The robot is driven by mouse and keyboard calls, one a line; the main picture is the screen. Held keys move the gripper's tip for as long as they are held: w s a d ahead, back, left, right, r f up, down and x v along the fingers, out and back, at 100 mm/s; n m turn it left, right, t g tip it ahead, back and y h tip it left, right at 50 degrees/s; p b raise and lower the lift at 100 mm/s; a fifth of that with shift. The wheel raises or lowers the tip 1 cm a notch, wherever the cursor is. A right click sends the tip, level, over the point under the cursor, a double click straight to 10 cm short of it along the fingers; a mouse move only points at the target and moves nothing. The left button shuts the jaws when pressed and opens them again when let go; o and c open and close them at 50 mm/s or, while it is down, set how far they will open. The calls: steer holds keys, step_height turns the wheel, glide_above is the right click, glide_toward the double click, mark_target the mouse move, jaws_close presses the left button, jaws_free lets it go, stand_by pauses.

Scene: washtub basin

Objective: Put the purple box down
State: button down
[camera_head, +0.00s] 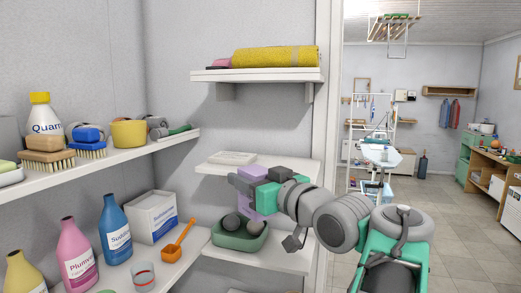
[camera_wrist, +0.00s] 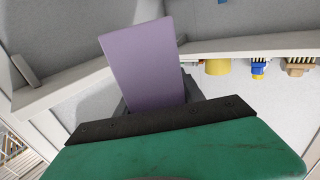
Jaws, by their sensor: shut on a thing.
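The purple box (camera_head: 247,171) is partly hidden behind my gripper (camera_head: 244,184) in the head view. In the wrist view the purple box (camera_wrist: 147,65) stands out from between the jaws of my gripper (camera_wrist: 158,103), which is shut on it. The box looks close to the middle white shelf (camera_head: 212,168) and above the green bowl. I cannot tell whether it touches a shelf.
A green bowl (camera_head: 239,237) with grey round things sits on the lower shelf below my gripper. A flat white item (camera_head: 232,158) lies on the middle shelf. Bottles, a white carton (camera_head: 152,216) and an orange scoop (camera_head: 177,241) stand at left. A yellow towel (camera_head: 275,57) lies above.

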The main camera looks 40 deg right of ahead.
steer(key=s+d+r+m+h+p, duration=0.25)
steer(key=s+r, duration=0.25)
steer(key=r, duration=0.8)
steer(key=w+d+p, duration=0.8)
steer(key=w+d, duration=0.4)
steer(key=d, duration=0.4)
steer(key=shift+h, duration=0.35)
steer(key=f+p, duration=0.1)
steer(key=f, duration=0.5)
steer(key=shift+s+f, duration=0.15)
steer(key=shift+s, duration=0.05)
steer(key=shift+w+d+f+n+p, duration=0.15)
steer(key=shift+d+n+p, duration=0.1)
steer(key=shift+p, duration=0.15)
steer(key=shift+f, duration=0.2)
steer(key=shift+f+b, duration=0.25)
steer(key=shift+b, duration=0.15)
steer(key=c, duration=0.7)
jaws_free()
